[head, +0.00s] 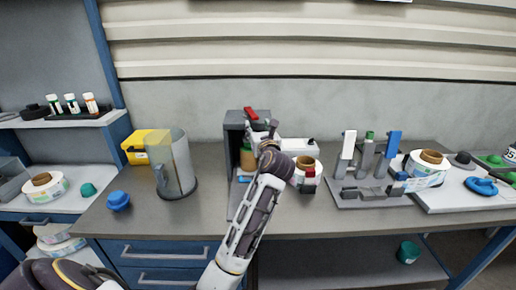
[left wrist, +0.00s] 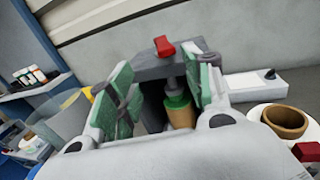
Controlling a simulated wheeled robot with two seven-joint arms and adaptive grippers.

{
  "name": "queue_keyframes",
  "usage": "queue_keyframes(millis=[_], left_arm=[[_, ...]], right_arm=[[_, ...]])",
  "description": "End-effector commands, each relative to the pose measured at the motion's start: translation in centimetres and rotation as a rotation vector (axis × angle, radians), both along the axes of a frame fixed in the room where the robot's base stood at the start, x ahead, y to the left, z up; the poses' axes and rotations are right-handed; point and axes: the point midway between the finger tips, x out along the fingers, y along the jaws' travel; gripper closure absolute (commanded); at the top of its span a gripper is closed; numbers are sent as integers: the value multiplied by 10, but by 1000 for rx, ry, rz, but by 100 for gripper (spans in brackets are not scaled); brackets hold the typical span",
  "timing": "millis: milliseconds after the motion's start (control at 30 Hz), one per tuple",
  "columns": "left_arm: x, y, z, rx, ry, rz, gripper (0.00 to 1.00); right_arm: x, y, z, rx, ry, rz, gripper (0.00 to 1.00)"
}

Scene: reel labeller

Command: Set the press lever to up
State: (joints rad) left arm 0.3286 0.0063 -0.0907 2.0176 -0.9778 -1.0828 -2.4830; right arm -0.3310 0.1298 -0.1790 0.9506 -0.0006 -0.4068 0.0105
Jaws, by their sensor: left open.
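The press is a grey upright block (head: 233,128) standing on the bench behind my left gripper. Its red lever (head: 250,113) sits at the top and also shows in the left wrist view (left wrist: 164,46), short and slightly tilted. I cannot tell its exact setting. Under the press head is a green and tan cylinder (left wrist: 178,105), partly hidden by a finger. My left gripper (head: 264,130) is open in front of the press, its green-padded fingers (left wrist: 163,85) apart with nothing between them; the lever appears beyond the fingertips. My right gripper is not in view.
A label reel (head: 306,172) and a white box (head: 297,145) stand right of the press. A clear cylinder (head: 178,165), yellow bin (head: 137,147) and blue knob (head: 118,200) are left. A rack with upright levers (head: 367,158) is farther right. The front bench middle is clear.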

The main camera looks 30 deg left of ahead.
Motion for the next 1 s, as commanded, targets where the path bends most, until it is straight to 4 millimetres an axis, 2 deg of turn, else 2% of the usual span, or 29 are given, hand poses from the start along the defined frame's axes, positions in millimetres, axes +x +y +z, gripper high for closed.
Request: queue_keyframes(millis=[500,733,1000], left_arm=[[-13,-7,-51,-248,-69,-24,50],[-15,-8,-60,-300,-84,-26,50],[-15,-8,-61,-305,-86,-26,50]], right_arm=[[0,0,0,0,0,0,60],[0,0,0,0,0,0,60],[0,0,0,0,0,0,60]])
